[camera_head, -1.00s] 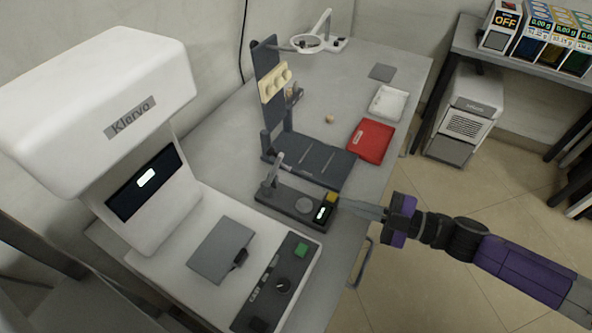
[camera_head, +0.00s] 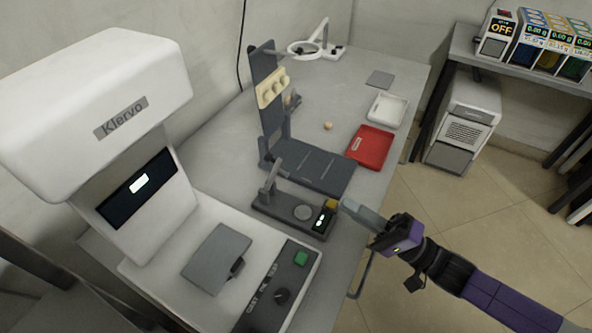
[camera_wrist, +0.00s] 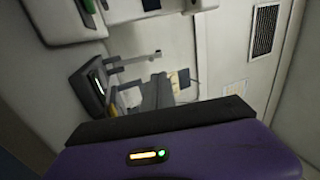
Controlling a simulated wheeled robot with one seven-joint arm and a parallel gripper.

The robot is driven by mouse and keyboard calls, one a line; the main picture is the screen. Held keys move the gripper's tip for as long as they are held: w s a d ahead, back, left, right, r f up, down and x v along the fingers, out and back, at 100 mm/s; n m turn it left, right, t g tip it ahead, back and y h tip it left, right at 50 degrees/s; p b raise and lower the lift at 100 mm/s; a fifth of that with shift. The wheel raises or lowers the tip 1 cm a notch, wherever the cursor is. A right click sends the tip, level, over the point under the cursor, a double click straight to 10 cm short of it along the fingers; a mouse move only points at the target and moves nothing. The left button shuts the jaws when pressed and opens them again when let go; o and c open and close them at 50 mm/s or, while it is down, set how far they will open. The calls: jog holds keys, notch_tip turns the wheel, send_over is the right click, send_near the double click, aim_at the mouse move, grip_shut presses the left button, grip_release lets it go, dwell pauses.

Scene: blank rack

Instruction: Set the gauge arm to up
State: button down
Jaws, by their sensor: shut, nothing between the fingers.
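The gauge (camera_head: 290,213) is a low dark base near the table's front edge, with a round pad, a small lit display and a yellow block at its right end. Its gauge arm (camera_head: 270,177) rises from the left end, standing steeply with a slight tilt. My gripper (camera_head: 347,204) is shut and empty, its tips just right of the yellow block; I cannot tell whether they touch it. In the wrist view the gauge (camera_wrist: 90,88) shows sideways, with a bar-like arm (camera_wrist: 138,60) sticking out. The wrist view does not show the fingertips clearly.
A large white Klervo machine (camera_head: 100,110) stands left of the gauge. Behind the gauge is a dark stand (camera_head: 310,165) with a cream block (camera_head: 272,88). A red tray (camera_head: 370,147) and white tray (camera_head: 387,109) lie toward the back right.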

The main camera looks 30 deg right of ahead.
aim_at(273, 177)
jog(key=p+x, duration=0.2)
jog(key=x, duration=1.2)
jog(key=shift+p, duration=0.35)
jog(key=shift+r, duration=0.15)
jog(key=p, duration=0.4)
jog(key=shift+w+a+r+g+h, duration=0.25)
jog(key=shift+w+a+g+h, duration=0.05)
jog(key=shift+w+g, duration=0.1)
jog(key=shift+s, duration=0.1)
